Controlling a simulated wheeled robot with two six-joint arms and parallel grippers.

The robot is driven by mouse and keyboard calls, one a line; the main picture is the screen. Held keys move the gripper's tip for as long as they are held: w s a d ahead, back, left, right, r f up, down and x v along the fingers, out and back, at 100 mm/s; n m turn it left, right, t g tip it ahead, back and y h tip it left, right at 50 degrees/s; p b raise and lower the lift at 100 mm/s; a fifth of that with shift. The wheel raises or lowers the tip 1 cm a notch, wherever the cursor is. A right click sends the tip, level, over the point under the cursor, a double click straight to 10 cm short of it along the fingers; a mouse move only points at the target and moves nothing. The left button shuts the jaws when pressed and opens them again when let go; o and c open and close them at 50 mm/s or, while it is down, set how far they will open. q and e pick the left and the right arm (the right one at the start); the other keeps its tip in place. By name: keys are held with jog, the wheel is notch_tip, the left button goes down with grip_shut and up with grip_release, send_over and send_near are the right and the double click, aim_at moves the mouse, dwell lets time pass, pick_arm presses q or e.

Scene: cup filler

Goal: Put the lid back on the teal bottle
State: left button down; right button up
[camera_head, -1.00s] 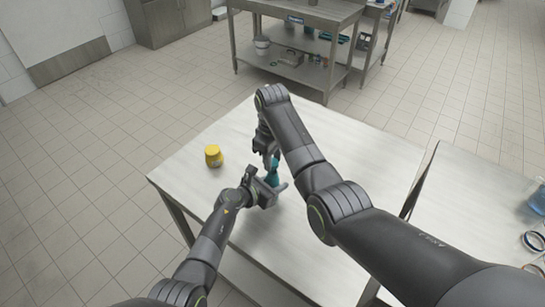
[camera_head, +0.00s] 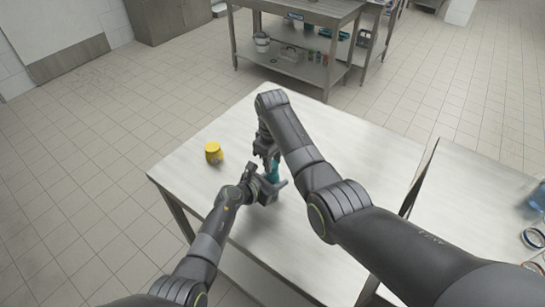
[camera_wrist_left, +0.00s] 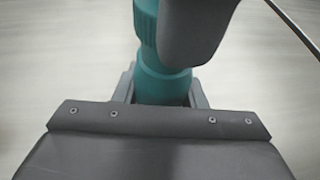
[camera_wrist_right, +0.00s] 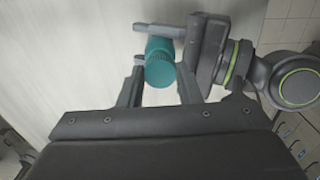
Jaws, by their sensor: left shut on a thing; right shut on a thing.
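The teal bottle (camera_head: 272,175) stands over the near left part of the table, with my left gripper (camera_head: 270,190) shut on it. It also shows in the left wrist view (camera_wrist_left: 162,85) between that gripper's fingers. My right gripper (camera_head: 270,160) is just above and is shut on the teal ribbed lid (camera_wrist_right: 160,68). In the left wrist view the lid (camera_wrist_left: 146,25) is in line with the bottle's top, partly hidden by a dark right finger. I cannot tell whether the lid is seated or only close above.
A yellow jar (camera_head: 213,152) stands on the steel table (camera_head: 345,150), left of the grippers. Another steel table (camera_head: 475,200) is at the right, with a blue container and rings. A shelf table (camera_head: 300,15) stands behind. The table's far right is clear.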

jog(key=shift+f, duration=0.6)
dwell(0.5)
